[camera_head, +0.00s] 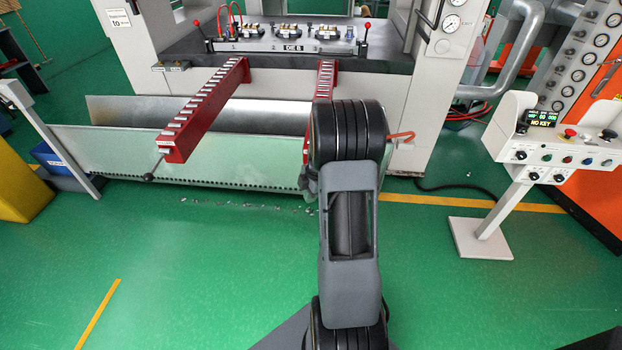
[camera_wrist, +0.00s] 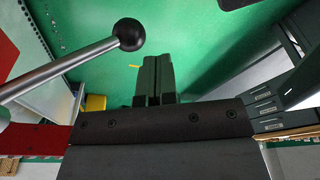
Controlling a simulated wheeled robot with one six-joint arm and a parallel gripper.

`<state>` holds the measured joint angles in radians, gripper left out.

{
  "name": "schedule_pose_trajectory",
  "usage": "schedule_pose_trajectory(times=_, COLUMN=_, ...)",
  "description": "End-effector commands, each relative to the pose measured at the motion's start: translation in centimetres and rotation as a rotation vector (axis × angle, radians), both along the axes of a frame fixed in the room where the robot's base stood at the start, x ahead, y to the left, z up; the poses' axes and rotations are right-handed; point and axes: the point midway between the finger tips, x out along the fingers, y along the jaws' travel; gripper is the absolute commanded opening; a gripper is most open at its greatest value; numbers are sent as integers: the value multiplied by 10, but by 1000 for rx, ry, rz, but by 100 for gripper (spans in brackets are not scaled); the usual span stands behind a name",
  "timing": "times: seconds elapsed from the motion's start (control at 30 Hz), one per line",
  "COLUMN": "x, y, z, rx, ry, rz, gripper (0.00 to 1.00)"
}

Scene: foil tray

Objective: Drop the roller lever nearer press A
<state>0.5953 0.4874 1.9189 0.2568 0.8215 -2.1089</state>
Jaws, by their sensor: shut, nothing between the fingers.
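Two red roller rails stick out from the press bed in the head view, a left rail (camera_head: 205,110) and a right rail (camera_head: 326,78). The left rail's lever has a black ball knob (camera_head: 148,177) at its front end. The right rail's front end is mostly hidden behind my arm, and I cannot see its lever there. The wrist view shows a grey metal lever rod (camera_wrist: 60,75) with a black ball knob (camera_wrist: 128,34), close up. My gripper (camera_wrist: 158,62) is shut and empty, just right of and below that knob, apart from it in the picture. My gripper is hidden in the head view.
A die (camera_head: 290,46) marked DIE B lies on the press bed. A low metal trough (camera_head: 110,148) runs under the rails. A control stand (camera_head: 556,140) reading NO KEY is at the right. The green floor in front is mostly clear.

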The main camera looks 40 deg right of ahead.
Motion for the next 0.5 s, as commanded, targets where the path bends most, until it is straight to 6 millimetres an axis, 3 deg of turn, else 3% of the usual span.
schedule_pose_trajectory(times=0.5, x=0, y=0, z=58, rx=0, ry=-1, rz=0, gripper=0)
